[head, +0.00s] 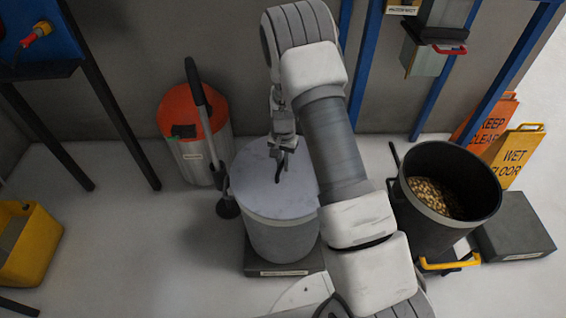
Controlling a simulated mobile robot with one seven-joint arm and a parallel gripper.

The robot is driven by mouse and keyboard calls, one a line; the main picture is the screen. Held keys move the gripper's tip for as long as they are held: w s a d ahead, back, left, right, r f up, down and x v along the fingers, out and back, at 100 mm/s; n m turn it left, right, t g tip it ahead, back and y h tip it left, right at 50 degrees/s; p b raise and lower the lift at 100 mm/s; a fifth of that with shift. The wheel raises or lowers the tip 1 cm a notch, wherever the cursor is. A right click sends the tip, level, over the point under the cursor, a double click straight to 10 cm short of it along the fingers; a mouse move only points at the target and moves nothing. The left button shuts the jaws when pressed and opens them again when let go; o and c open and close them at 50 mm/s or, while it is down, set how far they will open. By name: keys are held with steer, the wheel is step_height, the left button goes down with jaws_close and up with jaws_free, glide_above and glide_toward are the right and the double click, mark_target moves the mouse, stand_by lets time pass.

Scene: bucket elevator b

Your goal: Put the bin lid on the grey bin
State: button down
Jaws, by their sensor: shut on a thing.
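The bin lid (256,197) is a flat, light grey disc. It lies over the mouth of the grey bin (283,240) and looks roughly level, covering the opening. I cannot tell whether it rests on the rim or is held just above it. The grey bin stands upright on a low dark plinth. My gripper (281,170) is above the middle of the lid, shut on its small dark handle. My arm hides the right side of the lid.
A bin with an orange top (190,108) stands behind left, beside a black-handled pole tool (211,125). A dark bin of grain (448,157) and orange warning signs (516,150) stand right. A yellow bucket (33,245) is at far left. Floor at front left is clear.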

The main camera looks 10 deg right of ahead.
steer(key=shift+f+b, duration=0.45)
steer(key=shift+f, duration=0.15)
steer(key=c, duration=0.8)
jaws_free()
steer(key=shift+o, duration=0.2)
steer(key=shift+r, duration=0.1)
